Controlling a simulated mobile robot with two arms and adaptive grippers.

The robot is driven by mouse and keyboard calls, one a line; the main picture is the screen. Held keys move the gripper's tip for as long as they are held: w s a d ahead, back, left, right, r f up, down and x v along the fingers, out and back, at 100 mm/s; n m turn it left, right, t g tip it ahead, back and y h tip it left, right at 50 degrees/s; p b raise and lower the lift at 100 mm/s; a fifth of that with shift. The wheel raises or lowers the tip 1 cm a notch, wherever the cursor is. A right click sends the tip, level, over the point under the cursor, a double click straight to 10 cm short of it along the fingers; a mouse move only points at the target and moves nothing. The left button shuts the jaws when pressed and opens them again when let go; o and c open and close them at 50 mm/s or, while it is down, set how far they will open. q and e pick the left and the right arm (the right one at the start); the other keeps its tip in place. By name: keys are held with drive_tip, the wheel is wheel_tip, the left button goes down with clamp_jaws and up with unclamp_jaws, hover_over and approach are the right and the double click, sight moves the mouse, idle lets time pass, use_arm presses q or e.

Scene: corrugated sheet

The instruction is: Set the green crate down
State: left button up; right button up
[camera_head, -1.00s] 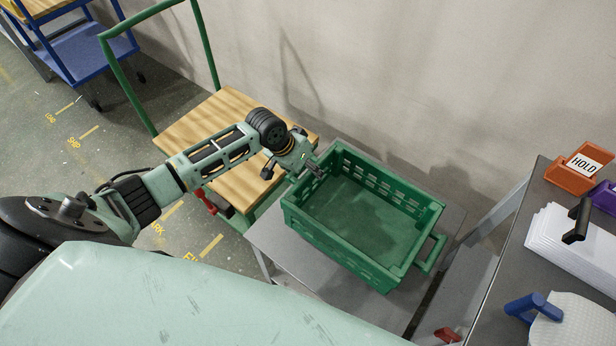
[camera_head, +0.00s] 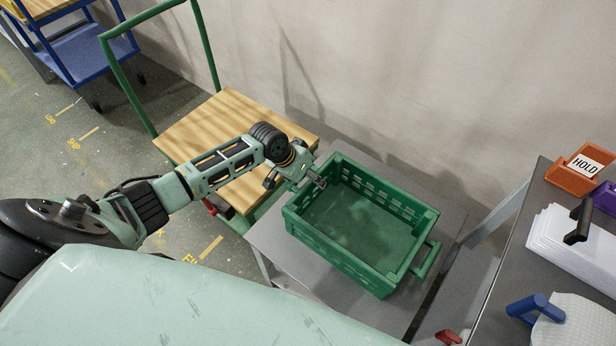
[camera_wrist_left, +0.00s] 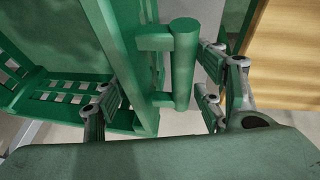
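The green crate (camera_head: 340,250) is empty and upright, and appears to rest on a low grey table (camera_head: 290,252) against the wall. My left gripper (camera_head: 318,183) is at the crate's left end, by its handle. In the left wrist view the green handle (camera_wrist_left: 184,60) stands between the spread fingers of my left gripper (camera_wrist_left: 158,100), with gaps visible on both sides. The finger on the left overlaps the crate's end wall in that view; I cannot tell if it touches. My right gripper is not in view.
A wooden-topped trolley (camera_head: 220,125) with a green push handle stands left of the table. At the right, a grey bench (camera_head: 525,240) holds an orange HOLD bin (camera_head: 577,178), white sheets (camera_head: 570,250) and a blue-handled tool (camera_head: 535,308). A blue cart (camera_head: 80,50) is far left.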

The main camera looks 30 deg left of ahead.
use_arm(q)
drive_tip(key=shift+o, duration=0.3)
drive_tip(key=p+v, duration=0.1)
drive_tip(key=v, duration=1.1)
drive_tip(key=shift+p, duration=0.3)
